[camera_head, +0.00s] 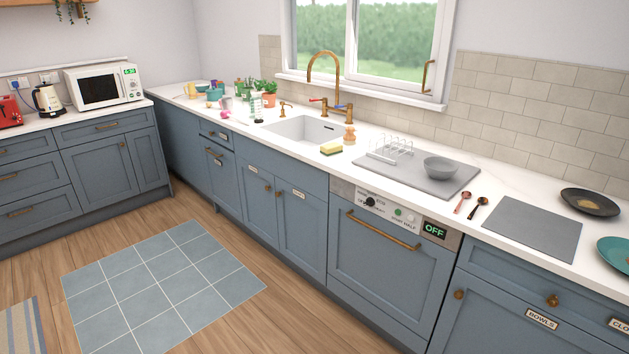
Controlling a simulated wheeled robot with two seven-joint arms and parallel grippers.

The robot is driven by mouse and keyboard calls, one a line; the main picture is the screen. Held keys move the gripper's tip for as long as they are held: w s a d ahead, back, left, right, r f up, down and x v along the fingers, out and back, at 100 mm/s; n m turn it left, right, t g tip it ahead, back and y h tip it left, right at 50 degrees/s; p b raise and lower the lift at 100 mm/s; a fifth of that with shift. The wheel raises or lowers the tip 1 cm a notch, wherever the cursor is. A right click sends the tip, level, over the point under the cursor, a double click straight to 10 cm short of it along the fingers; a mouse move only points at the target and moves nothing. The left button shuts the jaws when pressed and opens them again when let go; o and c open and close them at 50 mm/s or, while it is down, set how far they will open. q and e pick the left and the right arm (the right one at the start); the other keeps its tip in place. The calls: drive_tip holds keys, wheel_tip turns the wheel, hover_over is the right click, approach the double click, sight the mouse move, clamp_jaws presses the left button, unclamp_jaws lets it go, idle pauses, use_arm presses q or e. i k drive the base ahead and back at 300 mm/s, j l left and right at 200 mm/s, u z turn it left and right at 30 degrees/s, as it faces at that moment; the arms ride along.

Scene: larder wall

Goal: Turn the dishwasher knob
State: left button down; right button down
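The dishwasher (378,272) is built into the blue cabinets right of the sink, its door shut and a brass bar handle (383,231) across the top. Its knob (369,202) is small and dark, on the left of the pale control strip above the handle. A green round button (398,212) sits right of the knob. A display (434,231) at the strip's right end reads OFF in green. The knob's exact pointer direction is too small to tell. Neither of my grippers is in view.
The counter above holds a grey drying mat (462,178) with a rack and bowl (440,167), two spoons and a grey board (530,228). The wooden floor (290,320) before the dishwasher is clear, with a blue tiled mat (160,285) to the left.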

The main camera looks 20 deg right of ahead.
sight(370, 202)
drive_tip(key=i+z, duration=0.1)
drive_tip(key=z, duration=1.2)
drive_tip(key=i+j+z, duration=0.15)
drive_tip(key=i+z, duration=0.15)
drive_tip(key=i, duration=0.15)
